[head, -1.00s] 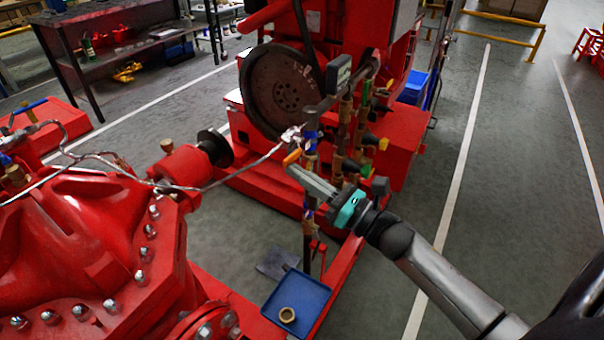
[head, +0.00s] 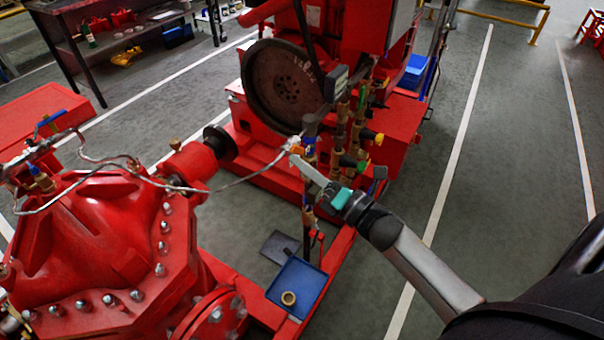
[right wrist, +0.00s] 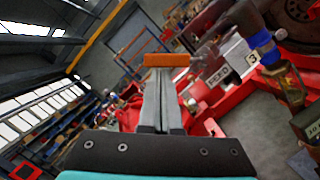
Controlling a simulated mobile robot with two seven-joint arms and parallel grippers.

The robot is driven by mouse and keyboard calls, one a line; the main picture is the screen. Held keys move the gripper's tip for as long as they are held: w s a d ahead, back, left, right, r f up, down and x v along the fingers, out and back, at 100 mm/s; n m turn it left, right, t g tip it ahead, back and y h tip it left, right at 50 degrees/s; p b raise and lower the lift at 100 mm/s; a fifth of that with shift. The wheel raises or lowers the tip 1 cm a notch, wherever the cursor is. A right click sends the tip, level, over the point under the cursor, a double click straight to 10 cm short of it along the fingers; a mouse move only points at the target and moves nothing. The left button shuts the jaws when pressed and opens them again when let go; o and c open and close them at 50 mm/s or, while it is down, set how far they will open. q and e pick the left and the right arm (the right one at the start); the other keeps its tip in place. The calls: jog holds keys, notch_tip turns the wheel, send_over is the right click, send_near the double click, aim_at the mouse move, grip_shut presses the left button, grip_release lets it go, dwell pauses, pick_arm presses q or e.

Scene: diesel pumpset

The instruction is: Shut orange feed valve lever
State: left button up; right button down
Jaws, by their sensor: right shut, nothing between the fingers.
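The orange feed valve lever (right wrist: 172,60) shows in the right wrist view as a short orange bar lying across, just beyond my fingertips. In the head view it is too small and too near the fingertips to make out clearly. My right gripper (head: 297,160) reaches in from the right at the vertical pipework and also shows in the right wrist view (right wrist: 162,78). Its two long grey fingers are together with nothing between them. The tips are at or very close to the lever; whether they touch it I cannot tell. My left gripper is not in view.
A post with blue fittings (right wrist: 262,45) and a numbered tag (right wrist: 253,57) stand right of the lever. Brass and coloured valves (head: 352,135) crowd behind the gripper. A red pump casing (head: 90,240) fills the left. A blue tray (head: 312,290) lies below. Floor at right is clear.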

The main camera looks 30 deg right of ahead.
jog(key=d+r+m+p, duration=0.1)
jog(key=m+p, duration=0.1)
jog(key=w+d+r+m+h+p, duration=0.1)
jog(key=m+p, duration=0.1)
jog(key=d+r+m+p, duration=0.1)
jog(key=m+p, duration=0.1)
jog(key=p, duration=0.1)
jog(key=shift+w+r+m+g, duration=0.25)
jog(key=shift+w+m+g, duration=0.1)
jog(key=shift+m+g, duration=0.05)
jog(key=shift+h, duration=0.4)
